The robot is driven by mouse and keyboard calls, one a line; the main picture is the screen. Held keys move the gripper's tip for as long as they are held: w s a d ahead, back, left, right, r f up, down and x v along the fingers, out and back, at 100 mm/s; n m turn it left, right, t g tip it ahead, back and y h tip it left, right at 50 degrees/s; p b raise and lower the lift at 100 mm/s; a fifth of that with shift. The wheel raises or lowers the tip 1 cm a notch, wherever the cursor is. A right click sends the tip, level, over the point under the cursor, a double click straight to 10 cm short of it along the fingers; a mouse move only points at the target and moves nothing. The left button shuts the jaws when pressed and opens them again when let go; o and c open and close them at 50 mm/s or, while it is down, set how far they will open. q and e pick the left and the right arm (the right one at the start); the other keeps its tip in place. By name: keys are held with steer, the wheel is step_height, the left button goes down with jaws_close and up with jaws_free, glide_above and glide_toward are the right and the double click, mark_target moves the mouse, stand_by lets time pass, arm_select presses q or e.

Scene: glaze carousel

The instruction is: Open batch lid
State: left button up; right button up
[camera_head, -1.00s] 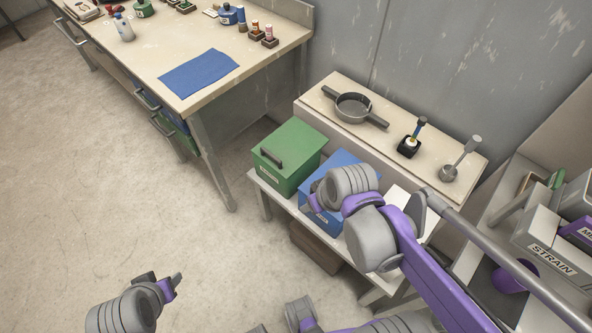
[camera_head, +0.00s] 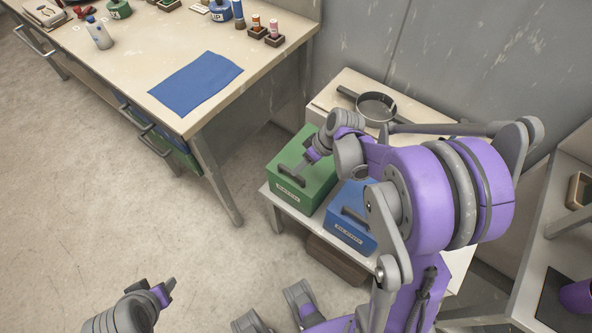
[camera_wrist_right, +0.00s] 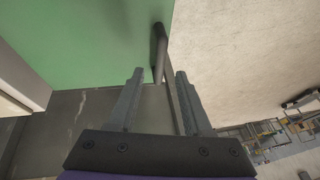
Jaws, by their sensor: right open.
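A green box (camera_head: 318,187) with a dark bar handle (camera_head: 291,176) on its lid stands on a low bench. Its lid is shut and its front label is too small to read. My right gripper (camera_head: 303,164) is over the green lid, close to the handle. In the right wrist view, my right gripper (camera_wrist_right: 158,76) is open, with the dark handle (camera_wrist_right: 159,45) in line with the gap between its fingertips. The green lid (camera_wrist_right: 95,35) fills the upper left there. My left gripper (camera_head: 170,289) is low at left, away from the boxes; its opening is unclear.
A blue box (camera_head: 343,232) with a similar handle stands right beside the green one, partly behind my right arm. A grey pan (camera_head: 375,107) lies on the raised shelf behind. A worktable with a blue mat (camera_head: 196,83) stands at left. The floor in front is clear.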

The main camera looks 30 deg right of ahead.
steer(key=shift+x, duration=2.2)
steer(key=shift+r, duration=0.1)
jaws_close()
